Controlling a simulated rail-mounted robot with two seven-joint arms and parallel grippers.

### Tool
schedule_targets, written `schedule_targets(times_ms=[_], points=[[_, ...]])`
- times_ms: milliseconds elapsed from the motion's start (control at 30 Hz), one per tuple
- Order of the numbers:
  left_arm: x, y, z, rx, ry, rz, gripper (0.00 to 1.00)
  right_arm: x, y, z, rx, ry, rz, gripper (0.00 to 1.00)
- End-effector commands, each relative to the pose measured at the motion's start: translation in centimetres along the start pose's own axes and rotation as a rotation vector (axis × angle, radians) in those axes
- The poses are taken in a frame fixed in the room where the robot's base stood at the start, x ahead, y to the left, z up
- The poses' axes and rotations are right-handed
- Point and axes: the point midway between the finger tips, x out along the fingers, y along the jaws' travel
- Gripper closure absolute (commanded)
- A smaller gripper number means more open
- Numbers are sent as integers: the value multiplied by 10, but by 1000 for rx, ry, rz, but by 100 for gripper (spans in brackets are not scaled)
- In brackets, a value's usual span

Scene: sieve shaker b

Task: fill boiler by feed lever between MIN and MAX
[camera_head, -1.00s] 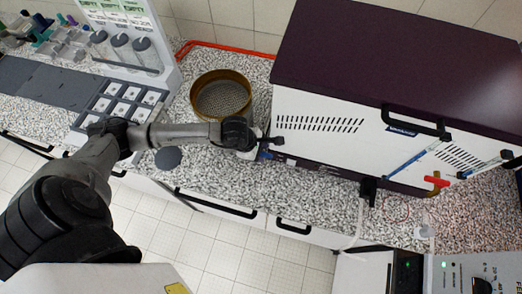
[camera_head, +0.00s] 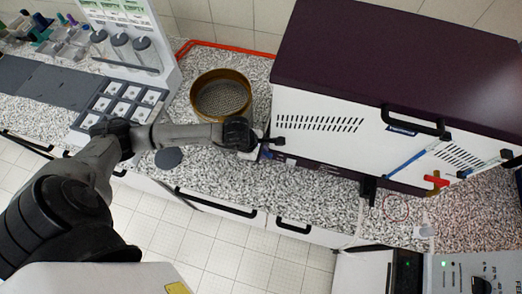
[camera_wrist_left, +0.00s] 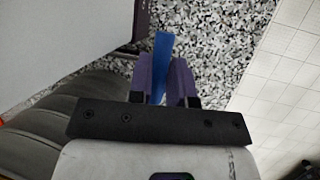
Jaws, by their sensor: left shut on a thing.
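The boiler (camera_head: 330,100) is a white box with a dark maroon lid on the speckled counter. A slanted sight tube (camera_head: 405,163) with blue in it runs along its front; the MIN and MAX marks are too small to read. My left gripper (camera_head: 267,150) is at the boiler's lower left corner. In the left wrist view, the purple fingers (camera_wrist_left: 162,78) are shut on a blue lever (camera_wrist_left: 162,48), taken to be the feed lever. Its base is hidden. My right gripper is not in view.
A brass-rimmed sieve (camera_head: 222,96) stands behind my left forearm. A red-handled valve (camera_head: 436,180) and a black spout (camera_head: 368,190) are at the boiler's lower right. A dark round disc (camera_head: 169,158) lies on the counter near my arm. The counter front is mostly clear.

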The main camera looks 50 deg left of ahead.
Motion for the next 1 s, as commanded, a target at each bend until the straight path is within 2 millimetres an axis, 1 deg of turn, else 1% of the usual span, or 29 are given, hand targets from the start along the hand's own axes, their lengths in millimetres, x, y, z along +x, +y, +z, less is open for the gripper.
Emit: schedule_targets(times_ms=[133,267,700,1000], points=[[1,0,0,11,-2,-3,100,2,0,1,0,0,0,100],[2,-1,-1,50,-10,-17,100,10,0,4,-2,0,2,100],[2,-8,-4,321,-69,-130,100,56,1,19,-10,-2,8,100],[-2,-11,-4,460,-100,-189,100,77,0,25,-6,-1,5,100]])
